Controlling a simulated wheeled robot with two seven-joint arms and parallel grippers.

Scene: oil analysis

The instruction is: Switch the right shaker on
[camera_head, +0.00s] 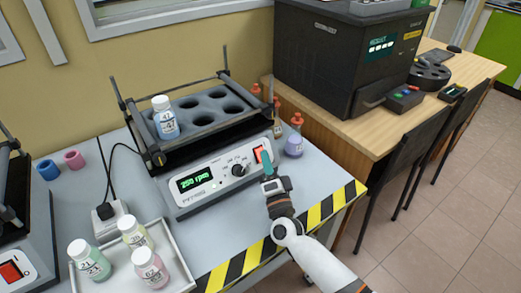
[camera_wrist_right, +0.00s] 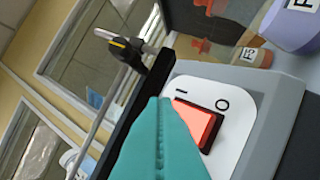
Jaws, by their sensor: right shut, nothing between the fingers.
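The right shaker (camera_head: 214,184) stands on the grey bench with a black holed rack on top. Its display (camera_head: 194,179) is lit green and reads 250 rpm. Its red rocker switch (camera_head: 259,153) is at the right end of the front panel. In the right wrist view the switch (camera_wrist_right: 198,124) looks bright red-orange, between the I and O marks. My right gripper (camera_head: 267,164) has teal fingers, shut and empty, right at the switch. In the wrist view the fingers (camera_wrist_right: 160,104) overlap the switch's left edge; I cannot tell whether they touch it. My left gripper is not in view.
A bottle (camera_head: 165,118) sits in the rack. A purple bottle (camera_head: 294,142) stands right of the shaker, close to my gripper. A white tray (camera_head: 181,270) with several bottles is at front left. Another shaker's red switch (camera_head: 11,271) shows at the left edge.

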